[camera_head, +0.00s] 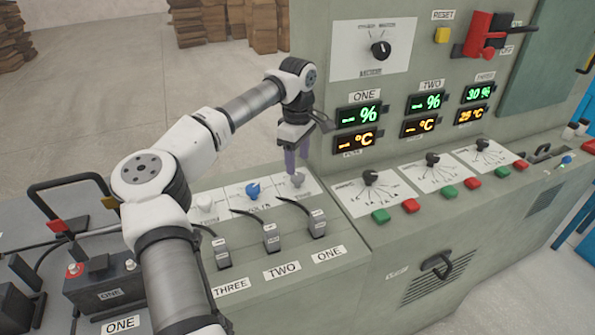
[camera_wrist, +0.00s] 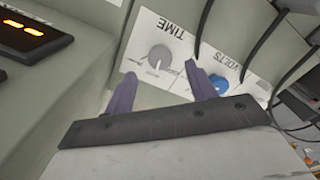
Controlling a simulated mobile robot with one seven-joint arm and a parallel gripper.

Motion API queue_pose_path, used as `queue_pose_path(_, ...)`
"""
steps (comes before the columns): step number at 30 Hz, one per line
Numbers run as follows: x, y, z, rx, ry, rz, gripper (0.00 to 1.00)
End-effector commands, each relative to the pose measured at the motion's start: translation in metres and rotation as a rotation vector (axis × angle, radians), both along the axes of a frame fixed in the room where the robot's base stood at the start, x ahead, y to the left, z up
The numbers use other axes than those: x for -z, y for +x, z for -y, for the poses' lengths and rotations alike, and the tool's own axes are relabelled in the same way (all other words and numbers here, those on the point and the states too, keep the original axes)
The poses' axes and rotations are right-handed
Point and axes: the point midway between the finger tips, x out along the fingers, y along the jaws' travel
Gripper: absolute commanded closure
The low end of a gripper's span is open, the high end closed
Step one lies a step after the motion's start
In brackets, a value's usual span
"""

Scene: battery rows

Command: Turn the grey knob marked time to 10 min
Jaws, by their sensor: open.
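The grey time knob (camera_wrist: 160,56) sits on a white dial plate marked TIME in the wrist view. In the head view the grey knob (camera_head: 297,179) is at the right end of a row of three dials, just below my fingertips. My gripper (camera_head: 292,165) points down over that dial with its fingers apart. In the wrist view my gripper (camera_wrist: 157,70) has one purple finger on each side of the knob's place in the picture, with nothing between them. I cannot tell if the fingertips touch the dial plate. The knob's pointer and the small scale labels are too blurred to read.
A blue knob marked VOLTS (camera_wrist: 218,84) is beside the time dial; a white knob (camera_head: 206,203) is farther left. Plugs with black cables (camera_head: 317,223) stand in front. The upright panel with displays (camera_head: 358,127) rises close on the right.

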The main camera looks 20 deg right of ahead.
Motion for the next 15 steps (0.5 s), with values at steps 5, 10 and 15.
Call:
queue_pose_path(5, -0.042, 0.000, 0.001, 0.000, -0.002, 0.004, 0.44)
queue_pose_path(10, -0.073, 0.000, 0.001, 0.001, 0.000, 0.003, 0.44)
queue_pose_path(15, -0.087, 0.000, 0.000, 0.001, -0.001, 0.000, 0.44)
